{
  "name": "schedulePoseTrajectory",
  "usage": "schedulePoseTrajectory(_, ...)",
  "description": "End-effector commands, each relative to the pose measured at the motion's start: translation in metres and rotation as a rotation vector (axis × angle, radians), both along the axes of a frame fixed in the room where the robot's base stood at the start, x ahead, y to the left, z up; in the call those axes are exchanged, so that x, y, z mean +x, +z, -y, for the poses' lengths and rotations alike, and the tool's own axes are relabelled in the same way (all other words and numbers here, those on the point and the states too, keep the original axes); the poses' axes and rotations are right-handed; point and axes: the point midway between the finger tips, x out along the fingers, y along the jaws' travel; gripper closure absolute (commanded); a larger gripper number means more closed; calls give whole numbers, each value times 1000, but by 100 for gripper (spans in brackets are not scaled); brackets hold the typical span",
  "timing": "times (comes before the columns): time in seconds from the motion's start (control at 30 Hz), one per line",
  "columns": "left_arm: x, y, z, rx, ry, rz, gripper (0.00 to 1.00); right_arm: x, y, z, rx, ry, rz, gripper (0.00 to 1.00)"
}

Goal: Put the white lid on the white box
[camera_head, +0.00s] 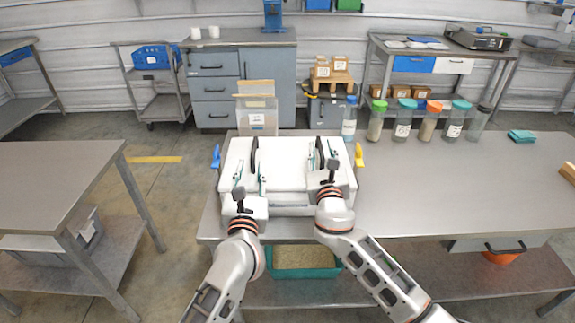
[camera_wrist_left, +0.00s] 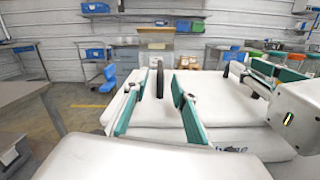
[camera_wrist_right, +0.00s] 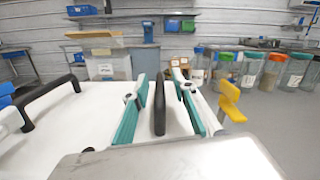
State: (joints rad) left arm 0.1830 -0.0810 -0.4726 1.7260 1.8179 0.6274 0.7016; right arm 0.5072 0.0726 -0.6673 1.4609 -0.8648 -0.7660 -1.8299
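The white lid (camera_head: 285,163) lies flat over the white box (camera_head: 290,210) at the table's front left. A seam between the two shows in the left wrist view, but I cannot tell whether the lid is fully seated. The lid has a black handle on each side. My left gripper (camera_head: 250,172) is open, with its teal fingers on either side of the left handle (camera_wrist_left: 160,78). My right gripper (camera_head: 322,156) is open, with its fingers on either side of the right handle (camera_wrist_right: 160,105). Neither gripper visibly pinches its handle.
A blue latch (camera_head: 215,157) and a yellow latch (camera_head: 359,155) stick up beside the box. A bin with cardboard (camera_head: 257,115) stands behind it. Several capped jars (camera_head: 402,122) line the back edge.

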Motion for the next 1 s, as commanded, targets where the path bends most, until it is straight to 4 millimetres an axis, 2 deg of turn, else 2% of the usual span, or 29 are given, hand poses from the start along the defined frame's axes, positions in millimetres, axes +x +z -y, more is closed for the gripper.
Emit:
schedulePoseTrajectory(0.1, -19, -2, 0, 0, 0, -2, 73, 0, 0, 0, 0, 0, 0, 73)
schedulePoseTrajectory(0.2, -29, -3, 0, 1, 1, -1, 73, 0, 0, 0, 0, 0, 0, 73)
schedulePoseTrajectory(0.43, -36, -2, 0, 1, 1, 0, 73, -10, -2, 0, 1, 1, -1, 73)
schedulePoseTrajectory(0.57, -36, -2, 0, 1, 1, 0, 73, -30, -4, 1, 0, 2, -1, 73)
schedulePoseTrajectory(0.8, -36, -2, 0, 1, 1, 0, 73, -80, -7, 2, 1, 1, -2, 73)
schedulePoseTrajectory(1.0, -36, -2, 0, 1, 1, 0, 73, -109, -9, 2, 0, 1, -1, 73)
